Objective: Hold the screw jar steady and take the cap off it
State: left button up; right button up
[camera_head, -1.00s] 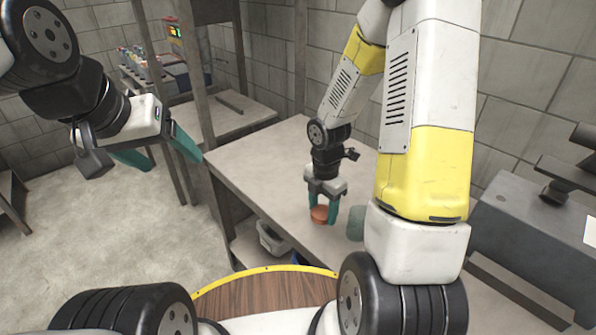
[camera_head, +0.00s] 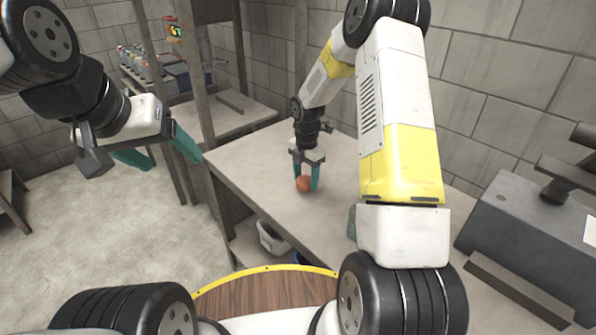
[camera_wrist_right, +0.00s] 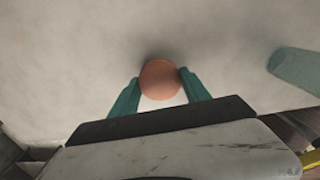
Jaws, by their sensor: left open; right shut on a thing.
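The round orange-brown cap (camera_head: 303,184) is between the teal fingers of my right gripper (camera_head: 305,188), over the table. In the right wrist view the cap (camera_wrist_right: 160,80) is gripped at its sides by both fingertips (camera_wrist_right: 160,77). I cannot tell whether it touches the tabletop. The grey-green jar (camera_head: 351,222) is apart from the cap, to its right, mostly hidden behind my right arm. Part of the jar (camera_wrist_right: 297,69) shows at the right edge of the right wrist view. My left gripper (camera_head: 174,161) is open and empty, left of the table, far from the jar.
The pale table (camera_head: 250,165) is clear left of and behind the cap. A grey machine (camera_head: 520,235) stands at the right. A grey bin (camera_head: 271,238) sits on the shelf below. A rack of bottles (camera_head: 135,60) is at the back left.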

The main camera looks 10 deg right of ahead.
aim_at(306, 181)
jog(key=shift+f, duration=1.6)
jog(key=shift+f, duration=0.15)
jog(key=o, duration=1.6)
jog(key=shift+c, duration=0.2)
notch_tip(306, 181, up, 12)
jog(key=shift+r, duration=0.2)
jog(key=s+r+m+t, duration=0.3)
jog(key=s+r+m, duration=0.9)
jog(key=r, duration=0.5)
jog(key=s+r+m+t+y, duration=0.1)
jog(key=s+r+m, duration=0.1)
jog(key=s+m, duration=0.4)
jog(key=s+r+m+t+y, duration=0.1)
jog(key=s+r+m+t, duration=0.1)
jog(key=s+m, duration=0.4)
jog(key=s+r, duration=0.1)
jog(key=s, duration=0.3)
jog(key=shift+a+m, duration=0.15)
jog(key=shift+m, duration=0.25)
